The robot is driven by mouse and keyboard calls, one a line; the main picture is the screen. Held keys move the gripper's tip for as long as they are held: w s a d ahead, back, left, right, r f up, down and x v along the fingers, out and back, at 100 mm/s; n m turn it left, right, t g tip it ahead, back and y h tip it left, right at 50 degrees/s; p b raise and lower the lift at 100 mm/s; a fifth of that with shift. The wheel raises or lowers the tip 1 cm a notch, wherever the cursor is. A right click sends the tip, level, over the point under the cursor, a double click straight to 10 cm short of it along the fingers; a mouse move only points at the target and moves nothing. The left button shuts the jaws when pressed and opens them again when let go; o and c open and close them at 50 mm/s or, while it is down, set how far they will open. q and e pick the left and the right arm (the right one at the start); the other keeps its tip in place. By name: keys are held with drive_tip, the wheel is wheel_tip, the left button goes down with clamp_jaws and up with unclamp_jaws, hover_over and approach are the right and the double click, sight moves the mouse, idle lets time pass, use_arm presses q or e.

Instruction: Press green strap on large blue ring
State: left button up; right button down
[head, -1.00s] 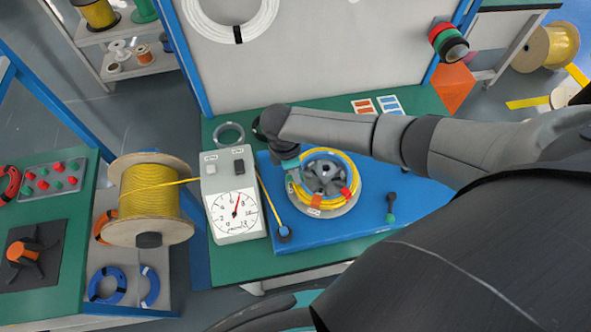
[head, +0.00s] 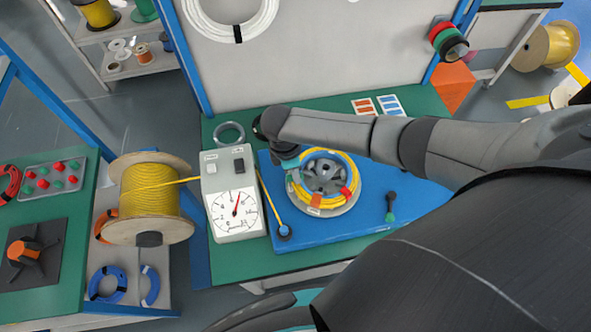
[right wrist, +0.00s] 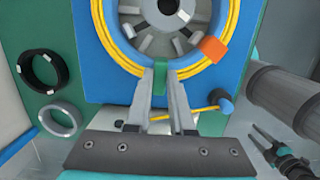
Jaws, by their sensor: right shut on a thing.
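A coil of yellow cable (head: 307,196) with a blue band along it, likely the large blue ring (right wrist: 113,42), sits around a grey spoked hub on the blue board. My right gripper (right wrist: 160,82) is shut on a small green strap (right wrist: 160,74), at the near edge of the coil in the right wrist view. The strap appears to touch the coil; whether it is closed around it cannot be told. In the head view the right gripper (head: 290,165) is at the coil's left side, partly hidden by its own wrist. A dark jaw-like part at the wrist view's right may be my left gripper (right wrist: 283,152).
An orange strap (head: 314,201) and a red strap (head: 346,192) are on the coil. A gauge box (head: 232,195) stands left of the board. A grey ring (head: 230,132) lies behind it. A yellow spool (head: 150,190) and smaller blue coils (head: 106,284) are further left.

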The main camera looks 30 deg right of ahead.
drive_tip(key=shift+s+f, duration=0.15)
drive_tip(key=c, duration=0.7)
unclamp_jaws()
wheel_tip(320, 180, up, 6)
drive_tip(key=p, duration=0.6)
drive_tip(key=shift+f, duration=0.15)
drive_tip(key=shift+r+p, duration=0.65)
drive_tip(key=shift+r, duration=0.6)
